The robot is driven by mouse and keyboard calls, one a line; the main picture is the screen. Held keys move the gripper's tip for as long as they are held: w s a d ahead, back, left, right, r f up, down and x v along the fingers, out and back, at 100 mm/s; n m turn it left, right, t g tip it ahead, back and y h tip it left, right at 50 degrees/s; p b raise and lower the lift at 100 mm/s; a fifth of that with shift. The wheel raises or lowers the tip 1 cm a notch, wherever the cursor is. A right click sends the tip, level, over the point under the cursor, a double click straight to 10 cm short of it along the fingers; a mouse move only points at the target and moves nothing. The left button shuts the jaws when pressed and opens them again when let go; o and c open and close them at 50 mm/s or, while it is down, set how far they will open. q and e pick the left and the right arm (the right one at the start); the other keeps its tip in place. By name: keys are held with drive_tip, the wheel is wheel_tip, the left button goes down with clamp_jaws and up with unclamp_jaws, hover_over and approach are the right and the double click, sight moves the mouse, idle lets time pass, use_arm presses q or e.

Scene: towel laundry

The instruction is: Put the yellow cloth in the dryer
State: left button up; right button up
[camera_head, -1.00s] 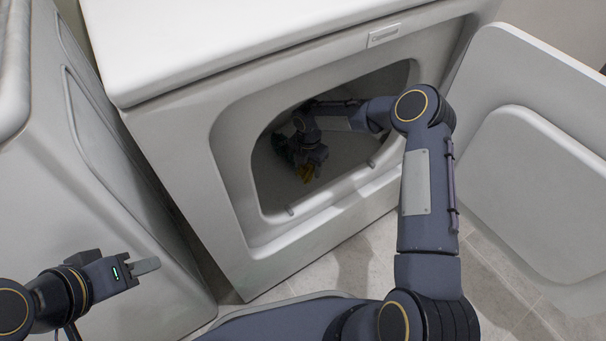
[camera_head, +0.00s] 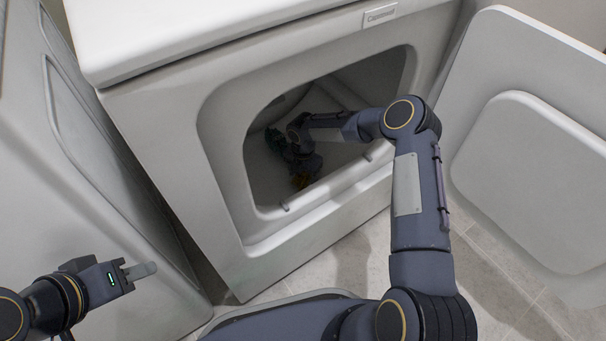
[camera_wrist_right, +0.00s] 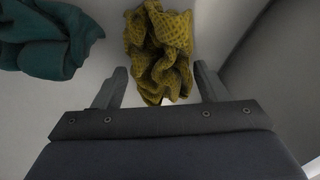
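The dryer (camera_head: 165,108) stands open, and my right arm reaches through its opening. In the right wrist view the crumpled yellow cloth (camera_wrist_right: 160,48) lies on the pale drum surface, just beyond and between the fingertips. My right gripper (camera_wrist_right: 158,80) is open, its two fingers apart with a gap to the cloth on each side.
The dryer door (camera_head: 520,150) is swung open to the right. Another white appliance (camera_head: 90,150) stands at left.

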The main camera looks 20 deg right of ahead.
sight(303, 173)
drive_tip(key=shift+o, duration=0.9)
drive_tip(key=shift+r, duration=0.3)
wheel_tip(303, 173, up, 12)
drive_tip(key=p, duration=0.4)
drive_tip(key=shift+p, duration=0.35)
drive_tip(key=shift+f, duration=0.1)
